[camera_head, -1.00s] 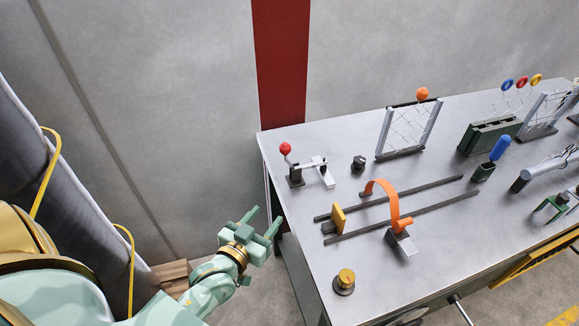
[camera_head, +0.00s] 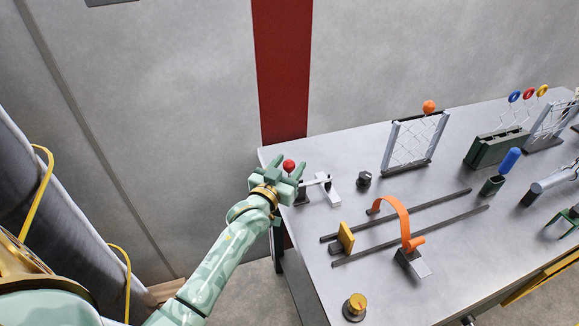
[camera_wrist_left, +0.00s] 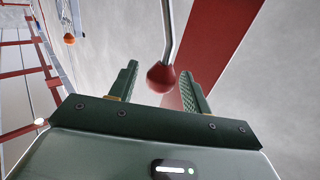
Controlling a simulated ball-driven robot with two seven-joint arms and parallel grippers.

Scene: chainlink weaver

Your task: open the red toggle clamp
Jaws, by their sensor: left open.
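The red toggle clamp stands at the table's far left corner. Its red ball knob (camera_head: 289,165) shows just above my left gripper (camera_head: 289,172), and its pale bar and base (camera_head: 330,190) lie to the right. In the left wrist view the red knob (camera_wrist_left: 161,77) hangs on a metal lever (camera_wrist_left: 168,30) between the two fingers of my left gripper (camera_wrist_left: 158,82). The fingers are open, with gaps on both sides of the knob. My gripper hides much of the clamp's dark base in the head view. My right gripper is not in view.
A small dark block (camera_head: 364,180) sits right of the clamp. Two dark rails (camera_head: 440,201) with an orange arch (camera_head: 395,204) and a yellow plate (camera_head: 346,237) lie nearer. A mesh frame (camera_head: 413,142) stands behind. A yellow-topped knob (camera_head: 356,304) is near the front edge.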

